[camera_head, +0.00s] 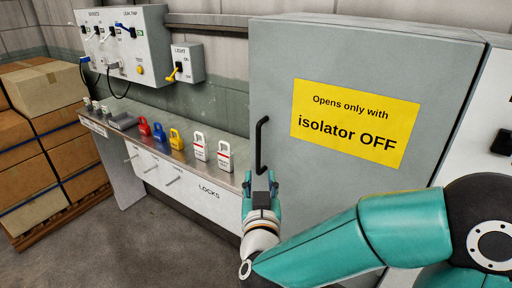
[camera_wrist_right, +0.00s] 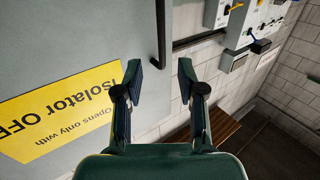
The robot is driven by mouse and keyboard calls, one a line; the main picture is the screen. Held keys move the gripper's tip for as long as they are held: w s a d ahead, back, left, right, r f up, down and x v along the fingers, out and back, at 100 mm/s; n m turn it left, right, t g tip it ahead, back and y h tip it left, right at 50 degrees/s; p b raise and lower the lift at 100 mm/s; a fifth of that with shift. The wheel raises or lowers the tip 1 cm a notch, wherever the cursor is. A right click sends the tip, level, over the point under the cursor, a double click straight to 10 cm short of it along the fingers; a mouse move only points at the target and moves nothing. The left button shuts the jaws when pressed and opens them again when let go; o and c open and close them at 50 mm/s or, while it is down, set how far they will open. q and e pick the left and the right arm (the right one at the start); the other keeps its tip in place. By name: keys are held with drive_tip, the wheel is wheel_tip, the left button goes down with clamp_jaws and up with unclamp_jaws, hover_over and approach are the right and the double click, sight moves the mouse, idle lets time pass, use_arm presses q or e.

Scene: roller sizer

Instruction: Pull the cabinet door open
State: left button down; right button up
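The grey cabinet door (camera_head: 350,200) is shut and carries a yellow sign (camera_head: 355,122) reading "Opens only with isolator OFF". A black vertical bar handle (camera_head: 261,145) is near its left edge. My right gripper (camera_head: 260,178) is open at the handle's lower end. In the right wrist view, which looks upside down, the handle (camera_wrist_right: 161,35) shows in line with the gap between the two spread fingers (camera_wrist_right: 160,77), with nothing seen gripped. I cannot tell whether a finger touches the handle. The cabinet door (camera_wrist_right: 90,30) fills that view's left side. My left gripper is not in view.
A bench (camera_head: 150,135) left of the cabinet holds red, blue, yellow and white padlocks. Above it are a grey control box (camera_head: 150,45) and a light switch box (camera_head: 187,63). Stacked cartons (camera_head: 45,95) stand far left. The floor before the bench is clear.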

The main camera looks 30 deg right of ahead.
sight(259, 151)
drive_tip(key=p+x, duration=0.2)
drive_tip(key=x, duration=1.1)
drive_tip(key=shift+p, duration=0.3)
drive_tip(key=shift+c, duration=0.2)
clamp_jaws()
